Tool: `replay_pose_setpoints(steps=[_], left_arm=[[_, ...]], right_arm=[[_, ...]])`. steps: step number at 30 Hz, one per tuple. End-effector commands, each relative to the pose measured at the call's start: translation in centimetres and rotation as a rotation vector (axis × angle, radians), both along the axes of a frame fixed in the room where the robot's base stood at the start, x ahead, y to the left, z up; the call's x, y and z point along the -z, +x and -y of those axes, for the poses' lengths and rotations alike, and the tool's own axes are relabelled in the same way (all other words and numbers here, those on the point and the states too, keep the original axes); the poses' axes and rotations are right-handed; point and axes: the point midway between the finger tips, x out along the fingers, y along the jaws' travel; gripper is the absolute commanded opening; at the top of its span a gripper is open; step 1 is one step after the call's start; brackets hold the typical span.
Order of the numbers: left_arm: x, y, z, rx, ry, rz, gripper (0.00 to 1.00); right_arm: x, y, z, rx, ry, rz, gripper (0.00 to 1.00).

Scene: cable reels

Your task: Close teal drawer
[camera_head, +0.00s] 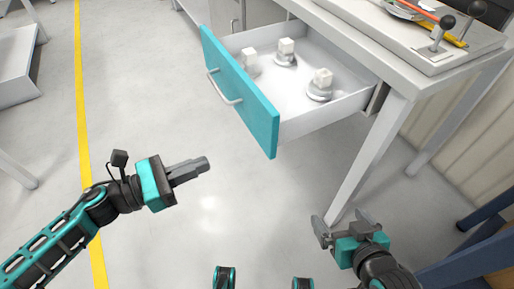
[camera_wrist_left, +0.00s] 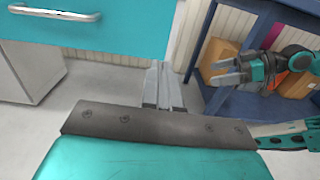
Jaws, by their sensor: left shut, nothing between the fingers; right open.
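The teal drawer (camera_head: 240,91) is pulled out from under the white workbench in the head view, with a white bar handle (camera_head: 224,88) on its front. Several pale objects with white cube tops (camera_head: 320,84) stand inside it. My left gripper (camera_head: 207,163) is shut and empty, in front of the drawer and apart from it. In the left wrist view the drawer front (camera_wrist_left: 110,22) fills the upper left, with its handle (camera_wrist_left: 55,13), and the left fingers (camera_wrist_left: 160,66) are together below it. My right gripper (camera_head: 341,222) is open and empty near the workbench leg.
The white workbench (camera_head: 398,91) carries a tray with black-knobbed levers (camera_head: 441,33) and tools. Its leg (camera_head: 366,160) stands close to my right gripper. A blue shelf (camera_wrist_left: 230,98) with boxes is at the right. The floor left of the drawer is clear, with a yellow line (camera_head: 82,120).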

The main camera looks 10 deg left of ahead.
Motion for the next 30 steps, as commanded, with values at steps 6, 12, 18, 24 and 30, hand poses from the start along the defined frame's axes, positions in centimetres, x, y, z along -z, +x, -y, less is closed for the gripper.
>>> replay_pose_setpoints(steps=[6, 12, 18, 24, 30], left_arm=[[-0.3, 2.3, 3.3, -0.002, -0.005, 0.001, 0.0], [-0.3, 4.6, 6.7, -0.003, -0.008, -0.001, 0.0], [-0.2, 6.4, 9.4, -0.003, -0.005, -0.002, 0.0], [-0.1, 7.2, 10.6, -0.005, -0.005, -0.004, 0.0], [-0.1, 7.3, 10.7, -0.005, -0.005, -0.005, 0.0]], right_arm=[[-0.2, 0.0, 0.0, 0.001, 0.001, 0.003, 1.0], [-0.3, 0.0, 0.0, 0.004, 0.003, 0.002, 1.0], [-0.3, -0.1, 0.0, 0.007, 0.006, -0.001, 1.0], [-0.2, -0.2, 0.0, 0.009, 0.007, -0.004, 1.0], [-0.2, -0.2, 0.0, 0.008, 0.006, -0.004, 1.0]])
